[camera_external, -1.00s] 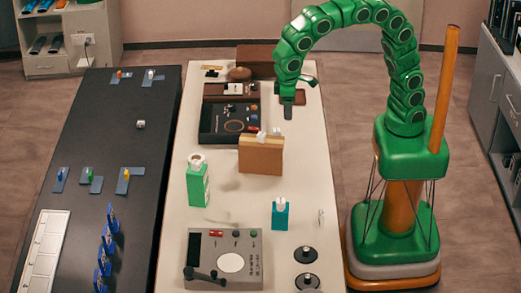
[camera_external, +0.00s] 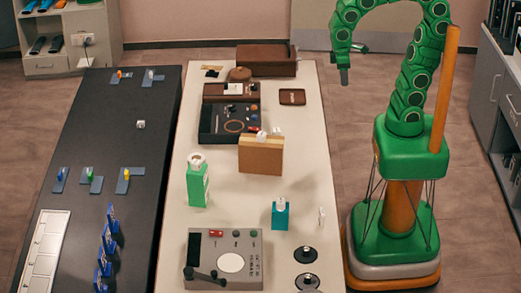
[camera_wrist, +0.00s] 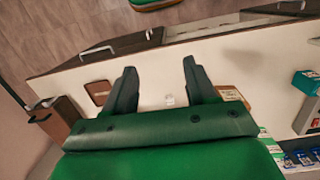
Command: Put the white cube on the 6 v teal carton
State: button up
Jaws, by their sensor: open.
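My gripper (camera_external: 344,76) is open and empty. In the outside view it appears high, past the right edge of the pale table. In the wrist view its two fingers (camera_wrist: 158,68) are spread wide. A small white cube (camera_wrist: 169,99) lies on the table beyond the gap between them. In the outside view a small white block (camera_external: 277,132) just behind the cardboard box looks like the same cube, partly hidden. The teal carton (camera_external: 280,216) stands upright near the table's right side, with a white piece at its top; it also shows in the wrist view (camera_wrist: 306,83).
The cardboard box (camera_external: 260,157), a green carton (camera_external: 197,186) and a grey device (camera_external: 224,260) stand on the pale table. A dark console (camera_external: 221,122) and a brown tray (camera_external: 292,97) lie farther back. A slim white item (camera_external: 321,218) stands beside the teal carton.

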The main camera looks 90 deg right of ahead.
jog(key=s+d+f, duration=0.3)
jog(key=s, duration=0.7)
jog(key=shift+s+d, duration=0.15)
jog(key=shift+s, duration=0.1)
